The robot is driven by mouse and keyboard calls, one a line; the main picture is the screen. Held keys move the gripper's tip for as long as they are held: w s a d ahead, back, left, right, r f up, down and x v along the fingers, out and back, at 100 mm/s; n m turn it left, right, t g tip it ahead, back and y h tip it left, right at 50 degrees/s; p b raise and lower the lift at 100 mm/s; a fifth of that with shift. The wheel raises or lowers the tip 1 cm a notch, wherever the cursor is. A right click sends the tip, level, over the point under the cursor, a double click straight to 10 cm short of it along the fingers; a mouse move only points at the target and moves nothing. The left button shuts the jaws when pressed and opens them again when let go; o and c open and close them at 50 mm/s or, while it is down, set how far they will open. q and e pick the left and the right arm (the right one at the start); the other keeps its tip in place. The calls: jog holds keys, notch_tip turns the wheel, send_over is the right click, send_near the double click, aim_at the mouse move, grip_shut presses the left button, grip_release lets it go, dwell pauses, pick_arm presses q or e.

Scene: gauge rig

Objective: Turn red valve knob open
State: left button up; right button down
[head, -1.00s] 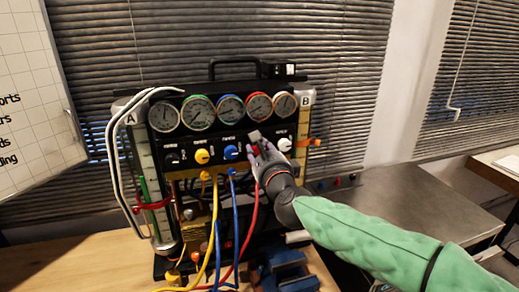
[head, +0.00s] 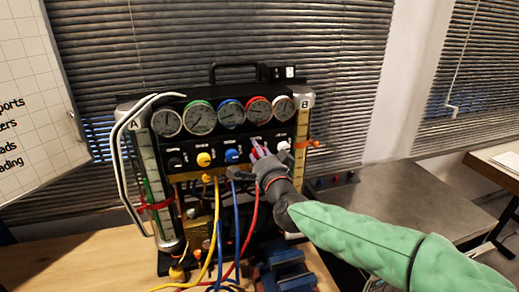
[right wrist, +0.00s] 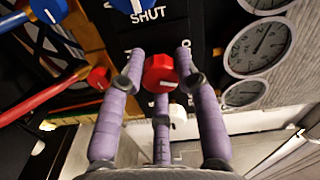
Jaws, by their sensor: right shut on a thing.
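The red valve knob (right wrist: 160,74) sits on the black panel in the right wrist view, with a pale mark on its lower face. The purple-padded fingers of my right gripper (right wrist: 160,72) surround it, one on each side and one below, and are shut on it. In the head view my right gripper (head: 258,152) is at the panel, right of the blue knob (head: 234,156), and largely hides the red knob. The knob's setting label cannot be read. My left gripper is not in view.
A yellow knob (head: 204,159) and a white knob (head: 283,147) share the panel, below a row of gauges (head: 231,115). Yellow, blue and red hoses hang below. A blue vise-like block (head: 287,272) stands in front on the wooden bench (head: 60,268).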

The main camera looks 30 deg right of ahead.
jog(key=n+p, duration=0.2)
jog(key=n, duration=0.3)
jog(key=shift+f, duration=0.1)
dwell(0.4)
jog(key=c, duration=0.9)
grip_release()
jog(key=shift+s, duration=0.1)
jog(key=v, duration=1.2)
